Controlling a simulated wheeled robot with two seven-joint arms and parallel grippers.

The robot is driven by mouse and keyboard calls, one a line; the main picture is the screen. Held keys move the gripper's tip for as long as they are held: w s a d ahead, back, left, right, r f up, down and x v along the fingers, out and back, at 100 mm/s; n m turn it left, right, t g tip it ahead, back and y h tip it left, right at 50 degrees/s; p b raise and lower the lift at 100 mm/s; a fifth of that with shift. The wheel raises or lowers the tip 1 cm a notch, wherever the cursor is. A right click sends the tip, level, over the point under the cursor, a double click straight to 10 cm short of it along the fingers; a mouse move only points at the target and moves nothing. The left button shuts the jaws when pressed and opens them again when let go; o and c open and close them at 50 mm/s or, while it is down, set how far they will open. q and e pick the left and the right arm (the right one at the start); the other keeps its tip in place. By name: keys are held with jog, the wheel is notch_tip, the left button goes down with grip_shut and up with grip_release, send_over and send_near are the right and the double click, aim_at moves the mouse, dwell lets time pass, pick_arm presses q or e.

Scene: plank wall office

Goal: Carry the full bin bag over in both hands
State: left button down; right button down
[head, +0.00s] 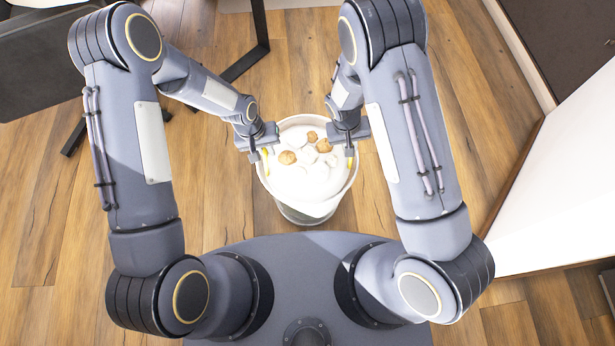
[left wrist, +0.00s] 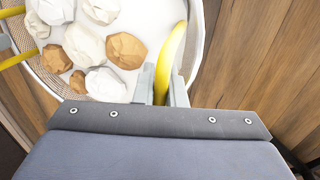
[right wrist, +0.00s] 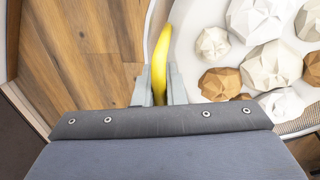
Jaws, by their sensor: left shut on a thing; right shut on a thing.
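The full white bin bag (head: 312,189) sits in a round bin (head: 300,217) on the floor in front of me. Crumpled white and brown paper balls (head: 287,157) lie in its open top. My left gripper (head: 256,154) is shut on the bag's left yellow handle (left wrist: 174,50). My right gripper (head: 349,148) is shut on the right yellow handle (right wrist: 160,62). Both grippers are at the bag's rim, on opposite sides. The bag's underside is hidden, so I cannot tell whether it touches the bin's bottom.
A dark table or desk (head: 45,75) with metal legs stands at the upper left. A white panel (head: 560,170) stands at the right. Bare wooden floor (head: 215,200) surrounds the bin, with open room on its left.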

pick_arm(q)
jog(key=shift+r, duration=0.15)
pick_arm(e)
jog(key=shift+r, duration=0.2)
